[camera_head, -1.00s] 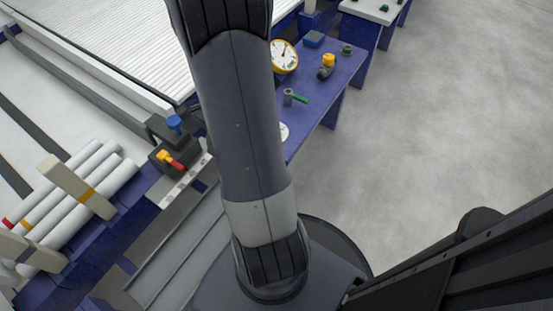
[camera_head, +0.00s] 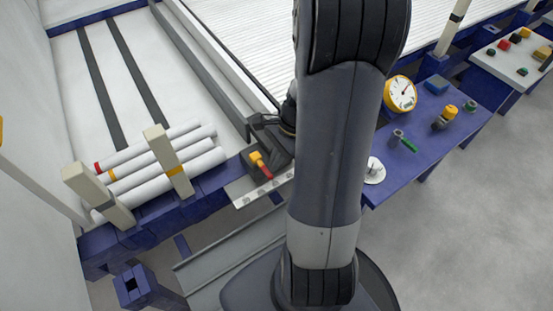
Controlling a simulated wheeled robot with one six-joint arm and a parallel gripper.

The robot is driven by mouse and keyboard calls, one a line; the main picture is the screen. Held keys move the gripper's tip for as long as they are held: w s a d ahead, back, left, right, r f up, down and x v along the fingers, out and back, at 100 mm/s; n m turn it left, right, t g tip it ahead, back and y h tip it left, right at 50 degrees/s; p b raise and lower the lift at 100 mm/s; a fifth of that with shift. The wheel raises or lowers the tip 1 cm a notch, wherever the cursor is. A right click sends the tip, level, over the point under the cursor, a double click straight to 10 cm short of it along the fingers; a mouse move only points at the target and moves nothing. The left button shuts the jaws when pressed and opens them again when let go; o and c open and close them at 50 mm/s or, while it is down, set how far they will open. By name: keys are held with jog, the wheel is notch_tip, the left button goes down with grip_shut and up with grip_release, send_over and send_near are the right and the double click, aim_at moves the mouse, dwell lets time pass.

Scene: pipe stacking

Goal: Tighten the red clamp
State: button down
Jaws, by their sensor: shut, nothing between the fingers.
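The red clamp (camera_head: 263,167) has a red handle and a yellow part. It sits on a dark block at the end of the blue bench, just left of my arm. My gripper (camera_head: 288,117) shows only in part, as a dark end piece past the left edge of my arm link, above and behind the clamp's handle. It looks apart from the red handle. It is shut and nothing shows in it.
White pipes (camera_head: 160,165) lie between beige posts (camera_head: 168,160) at left. A blue table (camera_head: 425,130) at right holds a yellow gauge (camera_head: 400,94), fittings and a white disc (camera_head: 374,170). My arm blocks the middle. Open floor (camera_head: 490,220) lies at right.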

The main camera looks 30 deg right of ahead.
jog(key=shift+s+a+m+p, duration=0.15)
jog(key=shift+a+m+p, duration=0.2)
jog(key=shift+m, duration=0.25)
jog(key=m+p, duration=0.1)
jog(key=a+m+t, duration=0.1)
jog(key=m, duration=0.1)
jog(key=shift+s+a+r+p, duration=0.15)
jog(key=shift+s+a+p, duration=0.15)
jog(key=shift+p, duration=0.1)
jog(key=w+a+m+t+h+p, duration=0.2)
jog(key=a+m, duration=0.4)
jog(key=m, duration=0.5)
jog(key=shift+w+t+h+p, duration=0.4)
jog(key=shift+t+h, duration=0.2)
jog(key=shift+w+a, duration=0.15)
jog(key=shift+f, duration=0.2)
